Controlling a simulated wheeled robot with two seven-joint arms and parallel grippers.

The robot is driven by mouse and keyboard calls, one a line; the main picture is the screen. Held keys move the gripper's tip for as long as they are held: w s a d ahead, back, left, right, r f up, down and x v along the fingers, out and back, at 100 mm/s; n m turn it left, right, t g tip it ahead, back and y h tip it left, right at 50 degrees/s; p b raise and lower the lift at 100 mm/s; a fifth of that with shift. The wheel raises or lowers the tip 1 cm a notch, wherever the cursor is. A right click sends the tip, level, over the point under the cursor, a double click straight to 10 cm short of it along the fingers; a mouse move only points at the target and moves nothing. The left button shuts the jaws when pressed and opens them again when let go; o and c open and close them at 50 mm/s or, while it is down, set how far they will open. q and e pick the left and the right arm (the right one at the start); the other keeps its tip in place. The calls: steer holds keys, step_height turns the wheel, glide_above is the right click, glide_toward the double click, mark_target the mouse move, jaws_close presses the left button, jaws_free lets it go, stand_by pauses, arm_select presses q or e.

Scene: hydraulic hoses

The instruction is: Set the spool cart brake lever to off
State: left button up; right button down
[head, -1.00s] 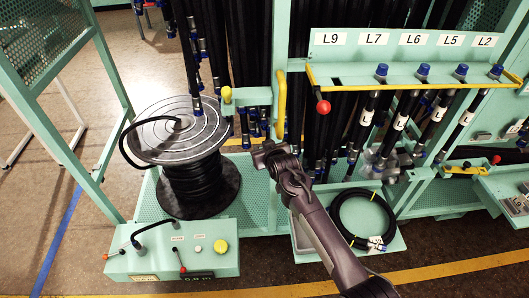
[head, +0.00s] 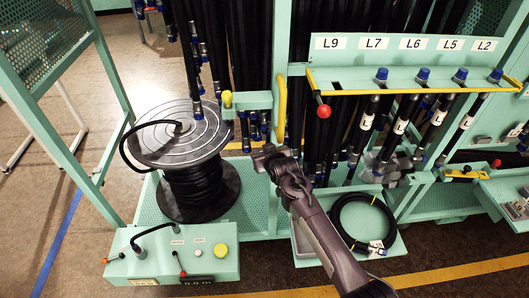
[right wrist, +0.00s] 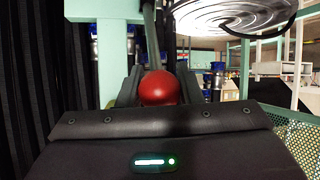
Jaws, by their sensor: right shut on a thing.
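In the right wrist view a red ball knob (right wrist: 160,88) sits between the two dark fingers of my right gripper (right wrist: 158,92), which is shut on it. A grey lever rod (right wrist: 151,35) rises behind the knob. In the head view my right gripper (head: 272,156) is just right of the hose spool (head: 180,133), in front of the green frame; it hides the knob there. No label on this lever can be read. My left gripper is not in view.
A rack panel with labels L9 to L2 (head: 405,44) stands at the right, with another red-knobbed lever (head: 323,110). A control box (head: 200,258) with small levers and buttons is at the front left. A coiled hose (head: 362,222) lies right of my forearm.

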steer(key=shift+w+d+r, duration=0.1)
steer(key=shift+d, duration=0.05)
stand_by(0.6)
steer(key=c, duration=1.3)
jaws_free()
steer(key=shift+c, duration=0.2)
steer(key=o, duration=0.3)
steer(key=shift+w+f, duration=0.1)
steer(key=shift+f, duration=0.1)
steer(key=shift+s+r, duration=0.25)
steer(key=shift+s, duration=0.3)
steer(key=v, duration=0.6)
steer(key=shift+s+d+r+b, duration=0.15)
steer(key=shift+s+d+b, duration=0.1)
steer(key=shift+b, duration=0.2)
